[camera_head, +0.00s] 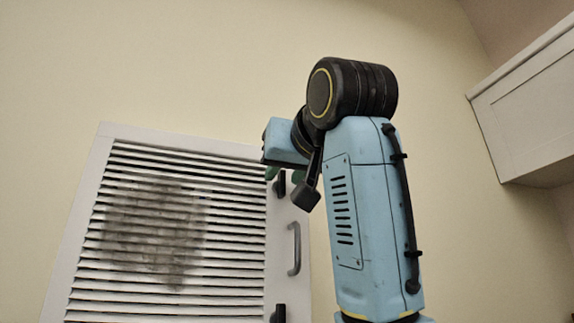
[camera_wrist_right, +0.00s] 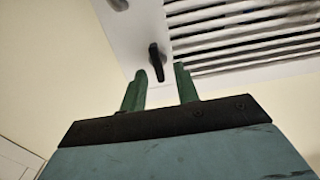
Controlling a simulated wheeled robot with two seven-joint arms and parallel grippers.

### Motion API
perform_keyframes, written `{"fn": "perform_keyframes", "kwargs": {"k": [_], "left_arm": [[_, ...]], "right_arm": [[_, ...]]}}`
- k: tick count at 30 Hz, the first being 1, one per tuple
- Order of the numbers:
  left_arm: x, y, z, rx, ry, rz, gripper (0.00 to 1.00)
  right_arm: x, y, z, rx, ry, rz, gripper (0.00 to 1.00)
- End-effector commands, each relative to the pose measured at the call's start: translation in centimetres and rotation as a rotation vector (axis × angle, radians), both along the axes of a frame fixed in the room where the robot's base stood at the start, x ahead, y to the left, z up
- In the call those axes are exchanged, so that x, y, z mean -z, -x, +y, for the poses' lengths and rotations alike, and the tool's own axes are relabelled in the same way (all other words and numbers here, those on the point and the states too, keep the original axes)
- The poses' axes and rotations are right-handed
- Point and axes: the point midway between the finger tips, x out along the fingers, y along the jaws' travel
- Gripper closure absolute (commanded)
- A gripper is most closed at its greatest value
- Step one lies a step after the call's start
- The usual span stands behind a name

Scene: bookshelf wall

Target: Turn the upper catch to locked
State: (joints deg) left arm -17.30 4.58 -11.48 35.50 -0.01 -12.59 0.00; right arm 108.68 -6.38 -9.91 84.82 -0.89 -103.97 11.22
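The upper catch (camera_head: 280,183) is a small black lever on the right frame of a white louvred panel (camera_head: 84,212). It looks roughly upright in the head view, its top close to my gripper. In the right wrist view the catch (camera_wrist_right: 156,62) appears between and just beyond the green fingertips, slightly tilted. I cannot tell whether they touch it. My right gripper (camera_wrist_right: 160,71) is open, with nothing held. In the head view, the right gripper (camera_head: 284,174) is partly hidden by my blue wrist. My left gripper is out of view.
A grey handle (camera_head: 295,248) sits on the frame below the upper catch. A black lower catch (camera_head: 279,313) is cut off by the bottom edge. A dark smudge (camera_head: 155,230) covers the slats. A white wall cabinet (camera_head: 530,115) is at the right. Bare wall lies above the panel.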

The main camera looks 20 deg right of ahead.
Motion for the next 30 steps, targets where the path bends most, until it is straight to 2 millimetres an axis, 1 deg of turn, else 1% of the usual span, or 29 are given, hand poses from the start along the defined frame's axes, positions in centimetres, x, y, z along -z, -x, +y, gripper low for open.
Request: {"fn": "perform_keyframes", "kwargs": {"k": [5, 8, 12, 13, 23, 30], "left_arm": [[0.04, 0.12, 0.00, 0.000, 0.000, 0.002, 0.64], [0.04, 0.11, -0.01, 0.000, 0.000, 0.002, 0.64], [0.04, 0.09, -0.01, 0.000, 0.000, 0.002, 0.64], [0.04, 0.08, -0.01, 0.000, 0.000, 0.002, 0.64], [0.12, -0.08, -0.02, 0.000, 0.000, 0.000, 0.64], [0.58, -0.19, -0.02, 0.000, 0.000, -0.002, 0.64]], "right_arm": [[0.04, -0.02, -0.02, 0.001, 0.000, 0.001, 0.69], [0.04, -0.01, -0.03, 0.000, 0.000, 0.001, 0.80], [0.03, 0.00, -0.03, 0.000, 0.000, 0.001, 0.98], [0.02, 0.00, -0.03, 0.001, 0.000, 0.001, 1.00], [0.02, 0.02, -0.03, 0.001, 0.020, -0.001, 1.00], [0.01, 0.08, 0.04, 0.002, 0.125, -0.006, 1.00]]}}
